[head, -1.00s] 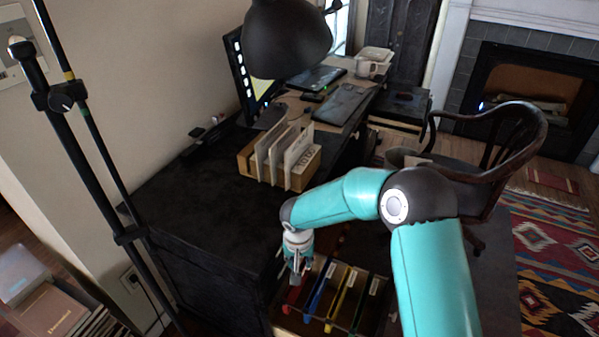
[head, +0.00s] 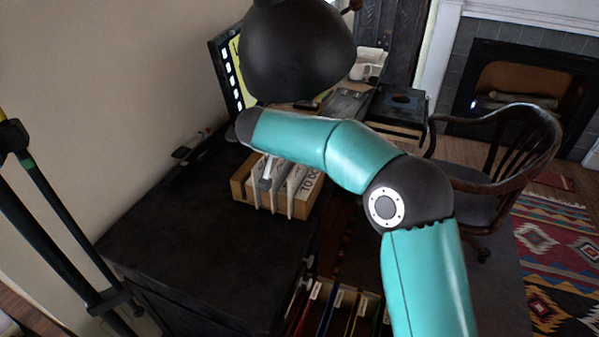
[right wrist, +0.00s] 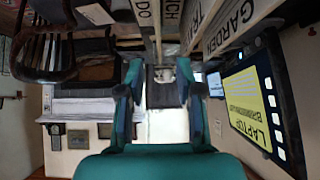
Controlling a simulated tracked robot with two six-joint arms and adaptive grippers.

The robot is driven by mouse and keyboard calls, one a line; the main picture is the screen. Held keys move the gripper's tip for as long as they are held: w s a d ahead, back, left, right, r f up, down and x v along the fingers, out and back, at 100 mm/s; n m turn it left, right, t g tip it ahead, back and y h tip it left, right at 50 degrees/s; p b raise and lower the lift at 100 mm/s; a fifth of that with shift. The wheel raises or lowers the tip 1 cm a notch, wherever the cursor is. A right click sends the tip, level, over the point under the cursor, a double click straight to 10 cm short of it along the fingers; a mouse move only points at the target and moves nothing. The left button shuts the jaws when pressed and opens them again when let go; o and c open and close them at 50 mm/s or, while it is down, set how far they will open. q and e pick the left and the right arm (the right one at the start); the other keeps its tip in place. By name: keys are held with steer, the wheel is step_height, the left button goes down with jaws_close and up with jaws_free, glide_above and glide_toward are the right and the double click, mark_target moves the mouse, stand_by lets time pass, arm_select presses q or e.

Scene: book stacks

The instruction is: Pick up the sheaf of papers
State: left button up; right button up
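My left gripper is not in view.
A black lamp (head: 297,52) hangs over the desk close to my forearm. An open drawer with coloured files (head: 340,308) is below the desk edge, and a wooden chair (head: 490,165) stands at the right. The front desktop (head: 205,235) is clear.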

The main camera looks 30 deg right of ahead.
mark_target(302, 176)
steer(key=p+x, duration=0.1)
steer(key=x, duration=0.4)
steer(key=shift+d+f+p, duration=0.1)
steer(key=shift+d+p, duration=0.2)
steer(key=shift+p, duration=0.05)
steer(key=shift+w+d+f+p, duration=0.2)
steer(key=shift+f+p, duration=0.25)
steer(key=shift+p, duration=0.15)
steer(key=p+x, duration=0.2)
steer(key=x, duration=0.2)
steer(key=shift+a+f, duration=0.2)
jaws_close()
